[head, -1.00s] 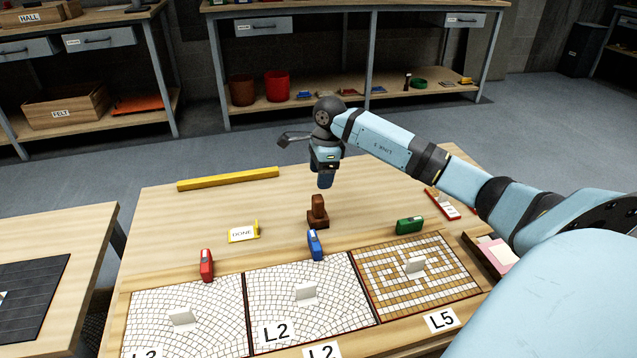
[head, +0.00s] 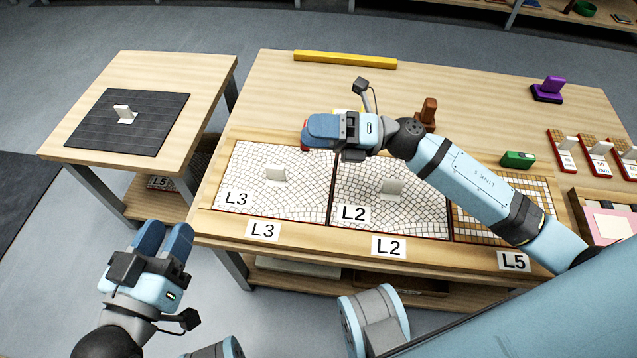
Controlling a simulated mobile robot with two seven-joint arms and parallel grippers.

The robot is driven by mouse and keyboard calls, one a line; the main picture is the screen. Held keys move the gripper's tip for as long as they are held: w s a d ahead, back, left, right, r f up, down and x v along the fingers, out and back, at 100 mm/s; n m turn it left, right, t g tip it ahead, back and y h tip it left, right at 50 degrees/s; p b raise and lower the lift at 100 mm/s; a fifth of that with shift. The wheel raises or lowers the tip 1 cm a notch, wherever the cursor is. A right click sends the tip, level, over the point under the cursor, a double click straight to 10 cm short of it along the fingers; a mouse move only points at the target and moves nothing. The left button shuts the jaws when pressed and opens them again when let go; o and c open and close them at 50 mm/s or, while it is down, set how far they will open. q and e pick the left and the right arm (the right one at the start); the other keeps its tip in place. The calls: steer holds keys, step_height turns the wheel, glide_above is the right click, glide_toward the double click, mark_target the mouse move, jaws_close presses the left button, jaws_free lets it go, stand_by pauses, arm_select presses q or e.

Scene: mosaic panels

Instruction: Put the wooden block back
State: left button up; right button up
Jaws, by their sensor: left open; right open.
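A brown wooden block (head: 427,110) with a stepped shape stands on the large table, behind my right wrist. Its lower part is partly hidden by the arm. My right gripper (head: 308,128) points left above the back edge of the mosaic panels, seen from the side, and holds nothing visible. My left gripper (head: 164,228) is open and empty, low in front of the gap between the two tables, far from the block.
A red clip (head: 304,137) is mostly hidden by my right gripper.

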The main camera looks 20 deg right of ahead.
steer(key=s+a+m+t+h, duration=0.2)
steer(key=s+m+t+h, duration=0.2)
steer(key=m, duration=1.3)
steer(key=s+a+m+t+h, duration=0.1)
steer(key=s+m+t+h, duration=0.4)
steer(key=m, duration=1.2)
steer(key=shift+s+a+m+h, duration=0.4)
steer(key=shift+s+h, duration=0.2)
steer(key=shift+s, duration=0.35)
